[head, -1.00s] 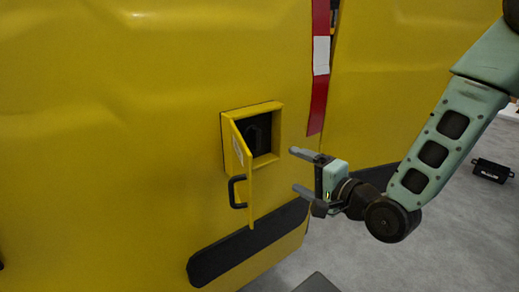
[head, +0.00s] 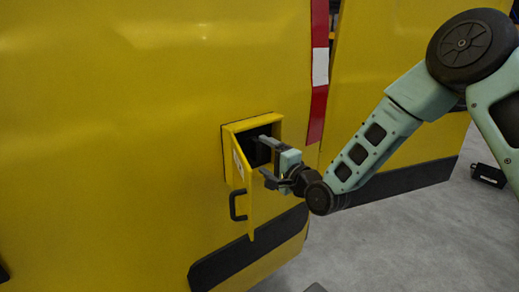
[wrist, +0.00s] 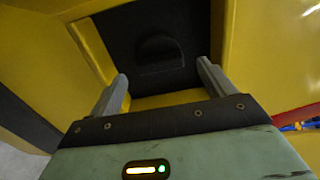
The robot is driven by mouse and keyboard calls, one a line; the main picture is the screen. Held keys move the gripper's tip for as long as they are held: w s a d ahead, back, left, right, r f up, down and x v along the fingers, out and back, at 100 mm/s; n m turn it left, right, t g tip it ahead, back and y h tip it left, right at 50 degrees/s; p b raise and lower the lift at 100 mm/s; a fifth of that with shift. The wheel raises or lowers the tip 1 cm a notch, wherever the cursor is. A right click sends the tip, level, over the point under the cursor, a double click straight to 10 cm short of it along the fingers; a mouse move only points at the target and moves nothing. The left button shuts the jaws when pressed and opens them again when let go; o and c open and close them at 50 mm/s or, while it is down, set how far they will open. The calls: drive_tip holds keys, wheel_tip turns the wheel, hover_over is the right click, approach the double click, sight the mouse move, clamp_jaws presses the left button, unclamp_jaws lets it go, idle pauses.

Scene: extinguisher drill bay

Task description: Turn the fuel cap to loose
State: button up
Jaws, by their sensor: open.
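The fuel cap (wrist: 159,52) is a dark, rounded shape against the black back of a recess in the yellow body panel. In the head view the recess is dark and my gripper partly covers it, so I cannot make out the cap there. The small yellow flap (head: 240,195) with a black handle (head: 237,205) stands open on the left of the recess. My gripper (head: 264,158) is open and empty, with its fingers at the mouth of the recess. In the wrist view my gripper (wrist: 162,72) has one finger on each side below the cap, apparently not touching it.
The yellow frame (head: 252,121) around the recess is close to my fingers. A black strip (head: 245,255) runs along the lower panel. A red and white strip (head: 319,70) is to the right. A small black box (head: 488,175) lies on the grey floor at the right.

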sight(258, 152)
drive_tip(key=shift+p+x, duration=0.3)
drive_tip(key=shift+x, duration=1.45)
drive_tip(key=c, duration=1)
